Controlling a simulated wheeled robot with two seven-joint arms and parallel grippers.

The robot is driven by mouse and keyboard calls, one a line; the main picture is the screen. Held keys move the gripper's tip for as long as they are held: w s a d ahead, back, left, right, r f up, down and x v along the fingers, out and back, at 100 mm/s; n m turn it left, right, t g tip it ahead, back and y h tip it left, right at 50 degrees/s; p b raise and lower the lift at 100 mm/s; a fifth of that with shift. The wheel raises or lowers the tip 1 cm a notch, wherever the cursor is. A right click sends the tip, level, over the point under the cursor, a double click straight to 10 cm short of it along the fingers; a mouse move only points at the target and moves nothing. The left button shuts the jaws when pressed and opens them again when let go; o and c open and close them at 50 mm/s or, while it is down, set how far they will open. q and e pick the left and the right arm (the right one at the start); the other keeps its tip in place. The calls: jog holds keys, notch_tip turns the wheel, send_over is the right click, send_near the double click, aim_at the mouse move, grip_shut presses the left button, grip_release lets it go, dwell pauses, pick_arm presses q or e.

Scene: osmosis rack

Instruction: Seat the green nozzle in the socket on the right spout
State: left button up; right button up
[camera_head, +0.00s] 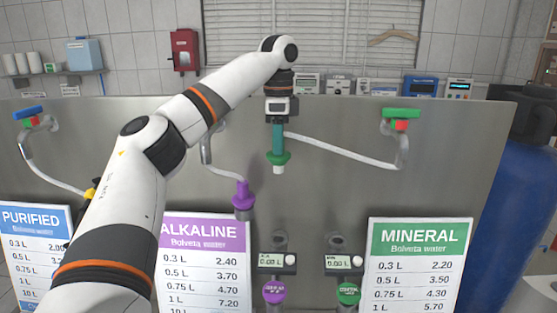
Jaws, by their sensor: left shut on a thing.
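My left gripper (279,116) points down and is shut on the top of the green nozzle (278,143). The nozzle hangs upright, with a wider green collar and a pale tip at its lower end. The right spout (350,152) is a grey pipe that runs from the green-handled valve (401,114) at the right down, then left and slightly up to the nozzle. Its left end meets or passes behind the nozzle's upper part. The socket itself is hidden there, so I cannot tell whether the nozzle is in it. My right gripper is not in view.
The middle spout (222,171) carries a purple nozzle (243,194). The left spout (50,177) runs partly behind my left arm. Price signs, including the MINERAL sign (420,237), and two small displays (277,260) stand below. A blue tank (518,220) is at the right.

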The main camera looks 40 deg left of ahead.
pick_arm(q)
jog(key=shift+d+r, duration=0.1)
jog(key=shift+r, duration=4.75)
